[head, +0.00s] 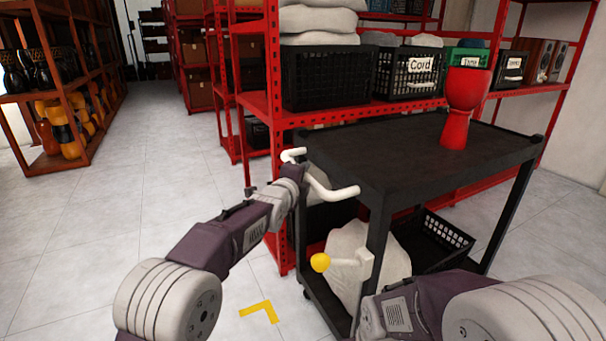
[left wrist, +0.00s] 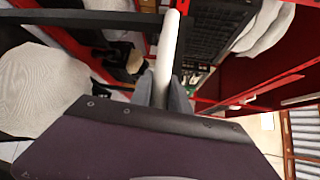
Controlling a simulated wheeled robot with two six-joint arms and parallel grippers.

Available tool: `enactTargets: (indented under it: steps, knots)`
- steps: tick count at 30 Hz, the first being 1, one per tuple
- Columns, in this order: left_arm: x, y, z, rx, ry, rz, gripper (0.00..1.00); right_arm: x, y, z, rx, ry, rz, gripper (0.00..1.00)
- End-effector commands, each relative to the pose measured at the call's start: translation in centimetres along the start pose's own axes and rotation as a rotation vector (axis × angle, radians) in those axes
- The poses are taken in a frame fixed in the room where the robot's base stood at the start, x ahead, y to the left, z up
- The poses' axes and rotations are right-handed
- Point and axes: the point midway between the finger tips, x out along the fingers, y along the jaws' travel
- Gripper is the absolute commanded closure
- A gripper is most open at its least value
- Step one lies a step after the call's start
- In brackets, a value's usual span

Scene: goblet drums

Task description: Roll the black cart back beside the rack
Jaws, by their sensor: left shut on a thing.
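The black cart (head: 400,150) stands in front of the red rack (head: 272,120), at an angle to me. A red goblet drum (head: 458,110) stands upright on its top. A white handle (head: 338,192) sticks out from the cart's near left end. My left gripper (head: 303,178) is shut on this handle; in the left wrist view the white handle (left wrist: 167,55) runs between the fingers (left wrist: 160,95). A lever with a yellow knob (head: 320,262) sits low at the cart's near leg. My right arm shows at the lower right, but its gripper is out of sight.
The cart's lower shelf holds a white sack (head: 345,262) and a black crate (head: 440,240). A yellow corner mark (head: 260,312) lies on the floor left of the cart. Another drum rack (head: 65,90) stands far left. The tiled floor between is clear.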

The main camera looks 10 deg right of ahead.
Motion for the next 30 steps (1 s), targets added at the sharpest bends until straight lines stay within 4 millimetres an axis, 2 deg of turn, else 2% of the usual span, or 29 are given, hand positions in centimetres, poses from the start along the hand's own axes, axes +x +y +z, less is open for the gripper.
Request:
enactTargets:
  steps: [2,3,5,17,30]
  knots:
    - [0.0,-0.1,0.0,0.000,0.000,-0.003,1.00,0.0,0.0,0.0,0.000,0.000,0.000,1.00]
    - [0.0,-0.1,0.0,0.000,0.000,-0.003,0.73,0.0,0.0,0.0,0.000,0.000,0.000,1.00]
    - [0.0,-0.1,0.0,0.000,0.000,-0.003,0.57,0.0,0.0,0.0,0.000,0.000,0.000,1.00]
    - [-0.5,-0.1,0.0,-0.001,0.000,-0.001,0.57,-0.1,0.0,0.0,0.000,0.000,0.000,1.00]
    - [-7.4,-0.2,0.0,-0.001,0.000,-0.001,0.57,-1.0,0.0,-0.1,0.000,0.000,0.000,1.00]
